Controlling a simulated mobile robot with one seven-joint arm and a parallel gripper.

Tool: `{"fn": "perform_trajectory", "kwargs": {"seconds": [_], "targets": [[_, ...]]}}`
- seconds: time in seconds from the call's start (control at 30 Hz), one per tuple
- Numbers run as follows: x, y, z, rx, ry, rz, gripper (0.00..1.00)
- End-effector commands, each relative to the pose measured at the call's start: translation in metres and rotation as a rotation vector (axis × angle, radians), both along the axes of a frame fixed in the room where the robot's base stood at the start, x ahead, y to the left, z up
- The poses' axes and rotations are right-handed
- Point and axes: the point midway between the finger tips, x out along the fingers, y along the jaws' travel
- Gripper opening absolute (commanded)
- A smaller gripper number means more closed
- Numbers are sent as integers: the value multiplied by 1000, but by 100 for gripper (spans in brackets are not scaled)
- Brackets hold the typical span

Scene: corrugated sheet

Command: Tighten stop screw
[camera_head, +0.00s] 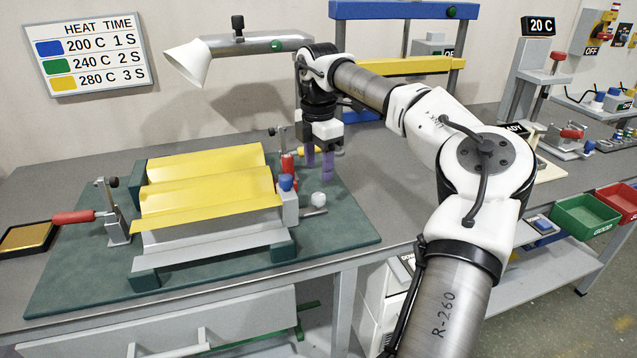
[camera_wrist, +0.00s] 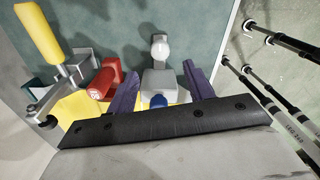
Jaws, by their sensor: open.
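A small grey block (camera_head: 290,208) stands at the right end of the yellow corrugated sheet (camera_head: 205,190). It bears a blue knob (camera_head: 286,183), and a white round knob (camera_head: 319,199) is beside it on the right. I cannot tell which knob is the stop screw. My gripper (camera_head: 319,166), with purple fingers, hangs open and empty above and behind the block. In the wrist view the grey block (camera_wrist: 158,80) shows between the spread fingers (camera_wrist: 160,80), with the white knob (camera_wrist: 161,46) beyond and the blue knob (camera_wrist: 158,101) nearer.
A red part (camera_wrist: 107,80) and a yellow-handled clamp (camera_wrist: 42,35) are close to my gripper's left in the wrist view. A red-handled clamp (camera_head: 80,216) stands at the sheet's left end. A lamp (camera_head: 190,62) overhangs the back. The green mat (camera_head: 345,225) is clear at right.

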Motion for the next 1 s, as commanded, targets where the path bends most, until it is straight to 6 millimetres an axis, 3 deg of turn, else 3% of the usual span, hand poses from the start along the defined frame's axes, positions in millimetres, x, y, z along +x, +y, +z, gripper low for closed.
{"fn": "perform_trajectory", "kwargs": {"seconds": [0.1, 0.3, 0.77, 0.87, 0.97, 1.0], "targets": [[1, 0, 27, 0, -4, -1, 52], [0, 0, 55, 0, 0, 0, 52], [0, 0, 63, 1, 1, 2, 52], [-1, 17, 56, 27, 6, 46, 52], [-5, 59, 40, 103, 16, 162, 52], [-9, 83, 32, 148, 20, 229, 52]]}}
